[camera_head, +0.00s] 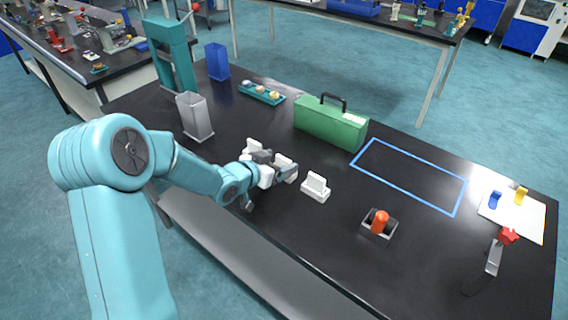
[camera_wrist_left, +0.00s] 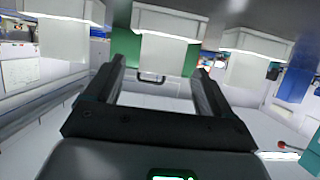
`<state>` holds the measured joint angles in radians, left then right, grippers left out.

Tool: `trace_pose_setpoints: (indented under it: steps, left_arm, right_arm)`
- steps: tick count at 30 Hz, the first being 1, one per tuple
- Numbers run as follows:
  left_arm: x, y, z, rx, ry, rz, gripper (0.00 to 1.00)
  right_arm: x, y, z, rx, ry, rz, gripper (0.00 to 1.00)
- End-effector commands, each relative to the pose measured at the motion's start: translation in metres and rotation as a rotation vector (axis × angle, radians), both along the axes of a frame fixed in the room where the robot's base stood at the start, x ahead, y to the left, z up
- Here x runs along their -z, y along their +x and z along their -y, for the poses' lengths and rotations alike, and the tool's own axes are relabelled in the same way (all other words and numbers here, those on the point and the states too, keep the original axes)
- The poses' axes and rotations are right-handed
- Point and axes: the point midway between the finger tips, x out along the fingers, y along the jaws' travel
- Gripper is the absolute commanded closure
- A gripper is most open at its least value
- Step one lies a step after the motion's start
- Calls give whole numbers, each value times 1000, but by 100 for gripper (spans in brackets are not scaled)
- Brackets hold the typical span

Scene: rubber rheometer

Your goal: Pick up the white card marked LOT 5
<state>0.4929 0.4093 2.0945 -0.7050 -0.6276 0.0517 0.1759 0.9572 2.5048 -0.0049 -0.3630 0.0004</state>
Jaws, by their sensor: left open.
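Three white cards stand in white holders in a row on the black bench. In the head view they are the left card (camera_head: 253,145), the middle card (camera_head: 283,161) and the right card (camera_head: 316,182). No lot marking is legible, so I cannot tell which is LOT 5. My left gripper (camera_head: 277,168) is open and empty in front of the middle card, partly hiding it and its holder. In the left wrist view, the middle card (camera_wrist_left: 166,20) appears beyond the gap between the open fingers (camera_wrist_left: 161,70). The side cards (camera_wrist_left: 62,8) (camera_wrist_left: 259,42) flank it. My right gripper is not seen.
A green case (camera_head: 330,124) with a handle stands behind the cards. A grey bin (camera_head: 195,117) is at left. The blue-outlined area (camera_head: 410,178) is clear.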

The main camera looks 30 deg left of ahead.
Motion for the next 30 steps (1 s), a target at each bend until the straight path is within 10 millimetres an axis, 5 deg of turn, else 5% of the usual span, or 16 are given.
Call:
trace_pose_setpoints:
  steps: [9, 14, 15, 25, 30]
  left_arm:
    - [3, 7, 1, -1, 0, 0, 20]
    - [3, 7, 1, -1, 0, 0, 72]
    - [3, 7, 1, -1, 0, 0, 77]
    - [0, 7, 1, -1, 1, 0, 77]
    - [-20, 7, 1, 1, 4, 4, 77]
  right_arm:
    - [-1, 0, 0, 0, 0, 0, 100]
    - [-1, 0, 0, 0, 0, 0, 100]
    - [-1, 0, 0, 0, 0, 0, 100]
    - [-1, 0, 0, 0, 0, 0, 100]
    - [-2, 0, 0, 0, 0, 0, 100]
